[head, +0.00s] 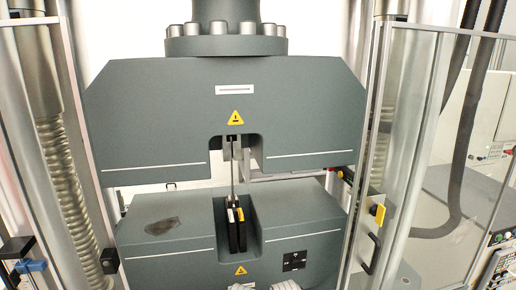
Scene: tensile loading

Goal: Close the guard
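The guard shows as clear panels in aluminium frames on both sides of the testing machine. The right guard panel (432,120) stands out to the right, with a black handle (371,253) and a yellow latch part (379,213) near its inner frame. The left guard frame (83,125) runs down the left side, with black and blue fittings (30,266) low at the edge. No panel is seen across the middle front, so the guard looks open. Neither gripper's fingers are in view. Two pale grey parts are cut off at the bottom middle; I cannot tell what they are.
The dark grey upper crosshead (300,110) and lower block (165,250) fill the middle. A thin specimen (234,175) stands upright between their grips. Silver columns (60,165) flank the machine. A dark hose (463,150) and a keypad (496,270) are at the right.

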